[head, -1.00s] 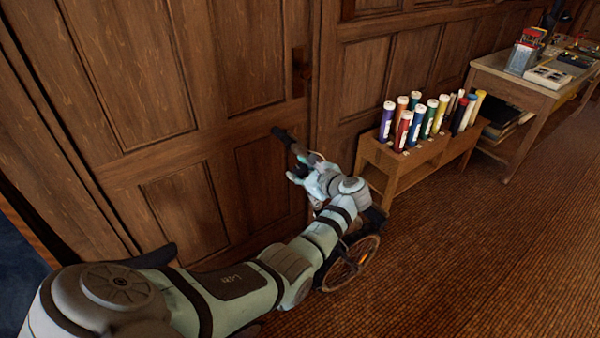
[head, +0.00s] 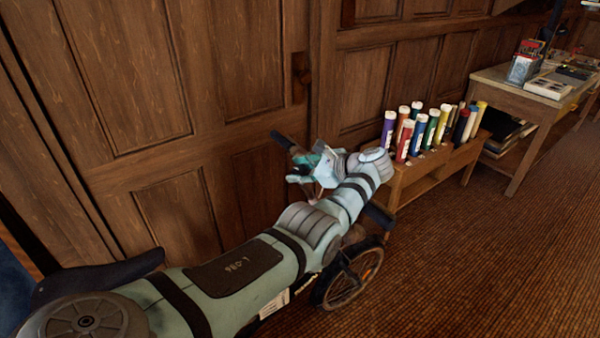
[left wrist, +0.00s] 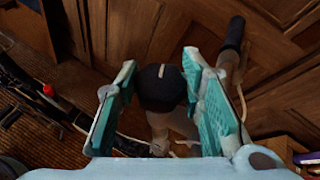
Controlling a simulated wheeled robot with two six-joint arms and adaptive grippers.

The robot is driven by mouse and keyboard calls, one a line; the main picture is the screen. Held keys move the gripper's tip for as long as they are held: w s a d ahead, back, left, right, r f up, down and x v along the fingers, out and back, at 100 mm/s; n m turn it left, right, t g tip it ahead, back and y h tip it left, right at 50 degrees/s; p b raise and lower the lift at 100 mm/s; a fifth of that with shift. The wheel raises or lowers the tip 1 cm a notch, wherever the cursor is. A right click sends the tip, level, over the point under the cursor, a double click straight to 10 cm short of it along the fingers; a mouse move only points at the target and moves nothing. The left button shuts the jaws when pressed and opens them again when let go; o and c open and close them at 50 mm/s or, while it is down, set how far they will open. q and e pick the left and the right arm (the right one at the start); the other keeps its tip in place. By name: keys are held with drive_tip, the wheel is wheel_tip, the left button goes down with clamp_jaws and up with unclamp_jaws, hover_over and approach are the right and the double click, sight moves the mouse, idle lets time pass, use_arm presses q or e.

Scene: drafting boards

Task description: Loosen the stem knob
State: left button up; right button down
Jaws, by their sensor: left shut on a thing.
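The stem knob (left wrist: 160,88) is dark and round with a pale mark on its rim. It sits on top of the stem (left wrist: 172,125) of a folding-style bicycle, seen in the left wrist view. My left gripper (head: 312,165) is at the handlebar, and in the left wrist view its two teal fingers (left wrist: 160,80) are shut on the knob, one on each side. In the head view the gripper and wrist hide the knob. A black handlebar grip (head: 282,139) sticks out past the gripper. My right gripper is not in view.
The bicycle's wheel (head: 355,278) and dark saddle (head: 95,277) show around my arm. The bicycle stands close to a panelled wooden wall (head: 215,75). A wooden rack (head: 412,178) of coloured tubes and a desk (head: 500,80) are to the right. The carpet (head: 500,270) at lower right is clear.

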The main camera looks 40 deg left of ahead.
use_arm(q)
drive_tip(key=o, duration=1.2)
drive_tip(key=v, duration=1.2)
drive_tip(key=shift+r, duration=0.1)
drive_tip(key=shift+a, duration=0.1)
